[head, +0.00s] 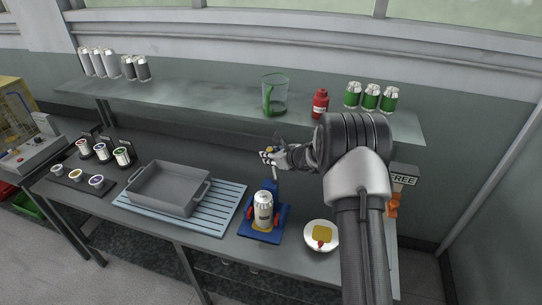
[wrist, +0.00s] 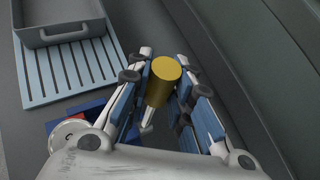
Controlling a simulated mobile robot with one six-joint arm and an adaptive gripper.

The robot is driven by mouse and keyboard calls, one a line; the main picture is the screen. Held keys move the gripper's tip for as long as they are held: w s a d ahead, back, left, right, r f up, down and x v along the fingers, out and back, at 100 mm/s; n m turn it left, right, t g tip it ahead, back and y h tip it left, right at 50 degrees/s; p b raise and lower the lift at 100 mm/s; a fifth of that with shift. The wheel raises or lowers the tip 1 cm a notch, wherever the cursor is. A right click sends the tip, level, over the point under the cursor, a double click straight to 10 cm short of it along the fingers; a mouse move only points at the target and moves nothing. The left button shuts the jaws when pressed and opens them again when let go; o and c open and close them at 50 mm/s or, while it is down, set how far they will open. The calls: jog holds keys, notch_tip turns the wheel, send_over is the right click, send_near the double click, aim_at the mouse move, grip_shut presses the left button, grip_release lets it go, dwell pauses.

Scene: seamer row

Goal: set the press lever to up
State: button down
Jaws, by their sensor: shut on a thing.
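The press (head: 256,234) is blue with red parts and stands on the bench with a silver can (head: 263,208) upright in it. Its pale lever (head: 275,173) rises steeply behind the can and ends in a yellow knob, seen large in the wrist view (wrist: 164,80). My gripper (head: 269,156) is closed around the knob, with a finger on each side. In the wrist view the press (wrist: 62,126) is mostly hidden behind my gripper.
A grey tray (head: 162,203) on a slatted light-blue mat (head: 228,207) stands left of the press. A white plate (head: 312,243) is to the right. The shelf (head: 205,98) above holds a green-handled jug (head: 276,92), a red bottle (head: 320,103) and several cans.

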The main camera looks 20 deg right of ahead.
jog(key=c, duration=1.4)
grip_release()
jog(key=shift+a, duration=0.1)
jog(key=v, duration=1.2)
jog(key=shift+w, duration=0.1)
